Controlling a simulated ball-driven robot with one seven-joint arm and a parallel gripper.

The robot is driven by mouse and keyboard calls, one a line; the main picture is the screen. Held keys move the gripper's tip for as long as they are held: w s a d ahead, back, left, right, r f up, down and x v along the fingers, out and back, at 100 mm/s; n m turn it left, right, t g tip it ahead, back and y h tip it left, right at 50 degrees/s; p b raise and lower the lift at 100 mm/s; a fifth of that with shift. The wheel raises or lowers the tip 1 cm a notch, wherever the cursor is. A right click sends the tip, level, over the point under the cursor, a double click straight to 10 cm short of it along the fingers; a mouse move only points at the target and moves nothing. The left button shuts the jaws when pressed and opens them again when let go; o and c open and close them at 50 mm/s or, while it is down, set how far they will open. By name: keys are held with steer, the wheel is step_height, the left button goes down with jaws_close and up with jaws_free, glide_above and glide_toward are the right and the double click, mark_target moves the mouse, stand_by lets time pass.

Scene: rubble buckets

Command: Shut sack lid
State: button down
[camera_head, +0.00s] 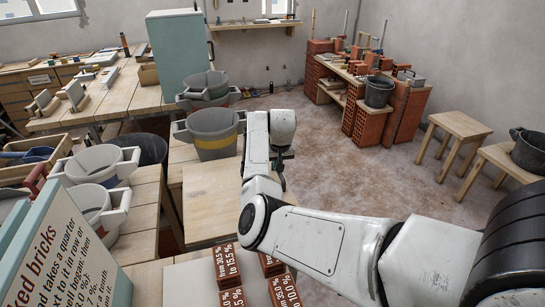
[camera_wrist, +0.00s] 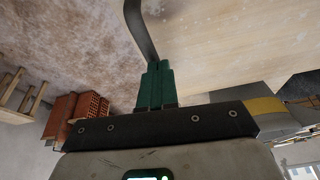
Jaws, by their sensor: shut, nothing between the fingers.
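I cannot pick out a sack or its lid for certain in either view. My gripper (camera_head: 281,172) hangs just past the right edge of a pale wooden board (camera_head: 208,213) in the head view. In the wrist view my gripper (camera_wrist: 155,82) has its green fingers together, with a dark curved bar reaching on from their tips. The pale wooden surface (camera_wrist: 235,45) lies to the right of the fingers there. Whether the bar touches it I cannot tell.
A grey bucket with a yellow band (camera_head: 214,133) stands behind the board. More buckets (camera_head: 95,165) stand at left. Marked brick blocks (camera_head: 228,265) sit at the front. The floor (camera_head: 340,165) to the right is open, with stools (camera_head: 458,130) farther off.

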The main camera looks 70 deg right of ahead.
steer(key=w+p+v, duration=0.2)
steer(key=v, duration=1.1)
steer(key=shift+s+r, duration=0.2)
steer(key=shift+r, duration=0.1)
steer(key=shift+a, duration=0.1)
